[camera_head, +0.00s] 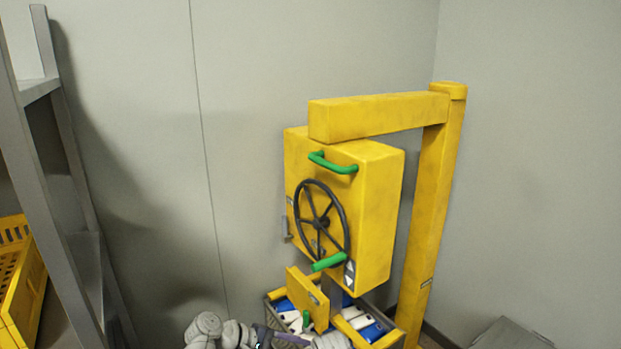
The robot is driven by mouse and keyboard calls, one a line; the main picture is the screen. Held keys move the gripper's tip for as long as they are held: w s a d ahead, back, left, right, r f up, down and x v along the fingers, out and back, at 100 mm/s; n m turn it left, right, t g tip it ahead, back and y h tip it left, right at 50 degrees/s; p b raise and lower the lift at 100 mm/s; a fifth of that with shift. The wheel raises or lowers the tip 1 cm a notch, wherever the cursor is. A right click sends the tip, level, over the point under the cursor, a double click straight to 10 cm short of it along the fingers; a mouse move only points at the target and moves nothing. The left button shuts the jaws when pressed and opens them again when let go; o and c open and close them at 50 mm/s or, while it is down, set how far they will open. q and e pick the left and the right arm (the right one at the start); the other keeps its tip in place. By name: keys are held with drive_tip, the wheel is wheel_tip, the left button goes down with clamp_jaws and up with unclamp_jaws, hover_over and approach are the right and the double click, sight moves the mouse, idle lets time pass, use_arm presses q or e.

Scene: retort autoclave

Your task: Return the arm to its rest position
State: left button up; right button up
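Pale grey links of my own arm show at the bottom edge, left of centre and below the yellow machine. A small dark part (264,337) beside them may be my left gripper, but its fingers cannot be made out. I cannot tell whether it is open or holds anything. No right gripper can be made out. The yellow autoclave box (375,215) has a black handwheel (322,222) and two green handles, an upper one (333,163) and a lower one (329,262).
A yellow post (433,210) with an overhead beam (380,114) stands at the box. Under it a crate (276,296) holds blue and white items, with a small yellow panel (305,297) above. A grey rack (45,170) with a yellow basket (20,280) stands left.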

use_arm(q)
drive_tip(key=s+a+f+m+g+y, duration=0.2)
drive_tip(key=s+f+m+g+y, duration=0.1)
drive_tip(key=s+f+m+y, duration=0.6)
drive_tip(key=shift+a+f+m+y, duration=0.2)
drive_tip(key=shift+a+m+y, duration=0.15)
drive_tip(key=shift+m+y, duration=1.65)
drive_tip(key=shift+m+h, duration=0.4)
drive_tip(key=shift+h, duration=0.1)
